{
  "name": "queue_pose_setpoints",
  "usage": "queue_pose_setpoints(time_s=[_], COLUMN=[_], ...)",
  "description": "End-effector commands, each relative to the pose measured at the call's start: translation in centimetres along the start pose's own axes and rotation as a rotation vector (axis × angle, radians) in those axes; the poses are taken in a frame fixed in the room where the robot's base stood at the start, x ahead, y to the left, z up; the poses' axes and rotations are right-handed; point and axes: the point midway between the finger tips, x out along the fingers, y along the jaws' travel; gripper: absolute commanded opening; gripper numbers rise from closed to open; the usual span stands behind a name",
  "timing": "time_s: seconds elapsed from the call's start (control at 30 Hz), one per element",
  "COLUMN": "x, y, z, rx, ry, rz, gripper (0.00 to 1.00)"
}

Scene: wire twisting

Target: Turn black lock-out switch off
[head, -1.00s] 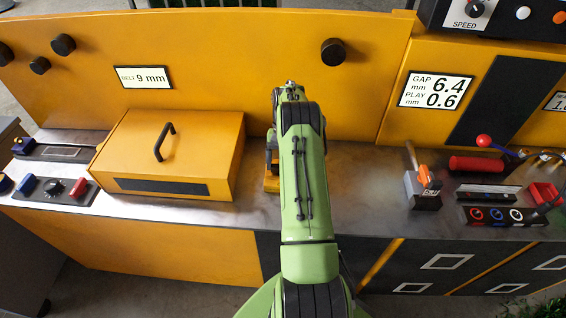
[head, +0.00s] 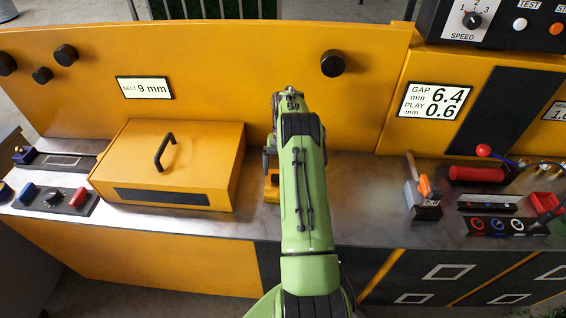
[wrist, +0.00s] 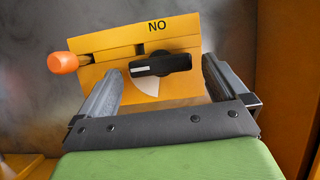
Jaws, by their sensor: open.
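The black lock-out switch (wrist: 160,65) is a rotary handle on a yellow box (wrist: 190,88) in the wrist view. Its handle lies nearly level in the picture, with a pale line toward its left end. Letters reading "NO" in the picture, upside-down "ON", stand above it, and a pale wedge shows below it. My gripper (wrist: 162,78) is open, with one finger on each side of the handle. I cannot tell whether either finger touches it. In the head view my green arm hides most of the yellow box (head: 271,192) and the switch.
An orange-tipped lever (wrist: 63,62) sticks out left of the switch in the wrist view. In the head view, a yellow lidded case (head: 220,165) stands left of my arm. Bare bench (head: 365,185) lies between.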

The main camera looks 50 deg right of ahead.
Motion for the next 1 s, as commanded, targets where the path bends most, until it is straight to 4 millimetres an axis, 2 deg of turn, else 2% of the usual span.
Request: queue_pose_setpoints(time_s=[0.03,0.13,0.3,1.0], x=[-1.3,-3.4,-5.4,-6.3], y=[0.0,0.0,0.0,-0.4], z=[0.0,0.0,0.0,0.3], rx=[0.000,0.000,-0.001,-0.010], ry=[0.006,0.006,0.002,0.008], rz=[-0.003,-0.002,-0.001,0.001], gripper=[1.00,1.00,1.00,1.00])
